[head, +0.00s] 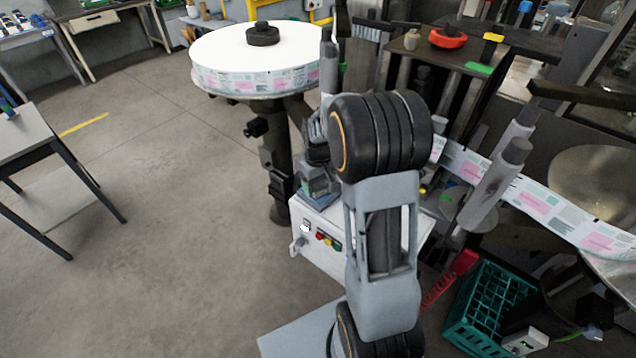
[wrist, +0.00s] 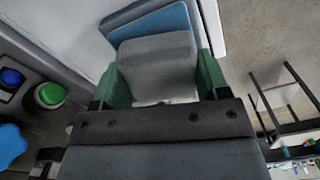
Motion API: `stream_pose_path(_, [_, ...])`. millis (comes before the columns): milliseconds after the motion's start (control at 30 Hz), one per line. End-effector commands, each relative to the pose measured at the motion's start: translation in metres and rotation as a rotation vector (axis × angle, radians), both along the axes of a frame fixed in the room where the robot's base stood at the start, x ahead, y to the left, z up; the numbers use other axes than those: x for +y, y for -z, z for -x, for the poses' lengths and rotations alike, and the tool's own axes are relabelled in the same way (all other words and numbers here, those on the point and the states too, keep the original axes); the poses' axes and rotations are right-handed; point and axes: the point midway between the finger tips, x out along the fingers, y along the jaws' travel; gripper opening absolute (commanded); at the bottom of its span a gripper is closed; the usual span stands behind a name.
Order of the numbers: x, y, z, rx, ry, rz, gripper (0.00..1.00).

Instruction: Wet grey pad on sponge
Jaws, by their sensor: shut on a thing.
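In the wrist view my gripper (wrist: 161,80) has its green-lined fingers shut on a grey pad (wrist: 155,60). A blue sponge (wrist: 155,28) shows beyond the pad, in a grey tray (wrist: 124,17). The pad covers the near part of the sponge in this view; I cannot tell whether they touch. In the head view my arm hides most of the gripper and the pad. The tray (head: 320,193) shows there just left of my arm, on top of a white machine box.
The white box (head: 325,236) carries coloured buttons; a green button (wrist: 50,95) and a blue button (wrist: 11,77) show in the wrist view. A labelled reel (head: 255,60) stands behind. A label web (head: 530,198) and a green crate (head: 490,305) lie right.

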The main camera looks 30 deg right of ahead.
Motion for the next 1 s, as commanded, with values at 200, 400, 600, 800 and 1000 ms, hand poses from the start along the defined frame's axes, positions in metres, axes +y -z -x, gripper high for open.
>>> stream_pose_path(200, [0.001, 0.003, 0.002, 0.009, 0.000, -0.002, 0.50])
stream_pose_path(400, [0.000, -0.008, 0.002, 0.008, 0.000, -0.002, 0.50])
stream_pose_path(600, [0.000, -0.026, 0.001, 0.004, 0.000, -0.002, 0.50])
stream_pose_path(800, [0.000, -0.043, 0.001, 0.003, 0.000, -0.001, 0.50])
stream_pose_path(1000, [0.000, -0.060, 0.001, 0.003, 0.000, -0.001, 0.50])
